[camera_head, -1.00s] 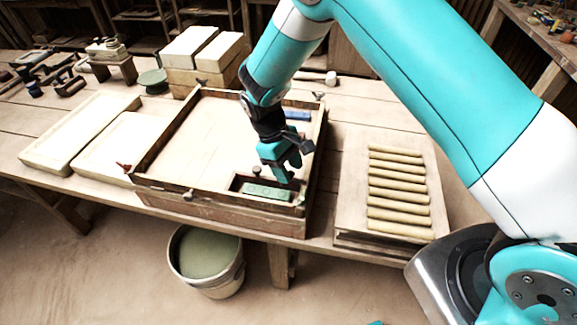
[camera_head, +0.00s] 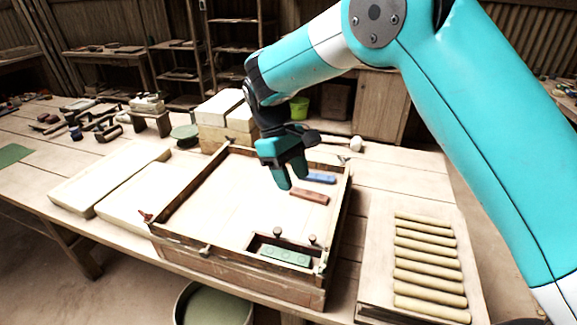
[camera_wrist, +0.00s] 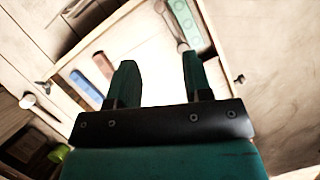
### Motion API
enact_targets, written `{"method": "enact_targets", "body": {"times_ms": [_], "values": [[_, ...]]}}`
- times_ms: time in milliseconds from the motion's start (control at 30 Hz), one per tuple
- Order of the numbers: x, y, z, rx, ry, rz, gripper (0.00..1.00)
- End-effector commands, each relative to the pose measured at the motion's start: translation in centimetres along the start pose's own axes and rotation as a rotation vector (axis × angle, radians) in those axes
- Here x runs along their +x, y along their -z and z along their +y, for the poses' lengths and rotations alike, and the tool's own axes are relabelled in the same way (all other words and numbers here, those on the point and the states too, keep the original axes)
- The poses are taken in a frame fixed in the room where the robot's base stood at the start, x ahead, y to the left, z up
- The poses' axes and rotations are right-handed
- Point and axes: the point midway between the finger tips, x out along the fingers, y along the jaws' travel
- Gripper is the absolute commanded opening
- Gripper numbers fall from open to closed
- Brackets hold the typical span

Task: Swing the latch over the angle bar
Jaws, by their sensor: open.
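My gripper (camera_head: 293,182) is open and empty above the right part of a shallow wooden frame (camera_head: 190,246). Its two fingers also show apart in the wrist view (camera_wrist: 159,62). A green bar with round marks (camera_head: 286,256) lies in a small recess at the frame's front right corner; it also shows in the wrist view (camera_wrist: 184,22). Two dark knobs (camera_head: 277,232) (camera_head: 312,239) stand behind the green bar. A small metal fitting (camera_head: 204,250) sits on the front rim. I cannot tell for sure which piece is the latch or the angle bar.
A brown bar (camera_head: 309,196) and a blue bar (camera_head: 320,178) lie inside the frame at the right. A red piece (camera_head: 146,216) sits at its left corner. Pale slabs (camera_head: 110,178) lie to the left, a board with several rods (camera_head: 428,262) to the right.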

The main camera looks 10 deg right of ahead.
Motion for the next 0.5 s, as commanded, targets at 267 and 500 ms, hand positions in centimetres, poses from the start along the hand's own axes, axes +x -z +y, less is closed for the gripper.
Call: {"method": "enact_targets", "body": {"times_ms": [267,500], "values": [[-2.6,0.0,0.0,-0.002,-0.001,0.0,0.46],[-2.7,0.0,0.0,-0.001,-0.001,-0.001,0.46]]}}
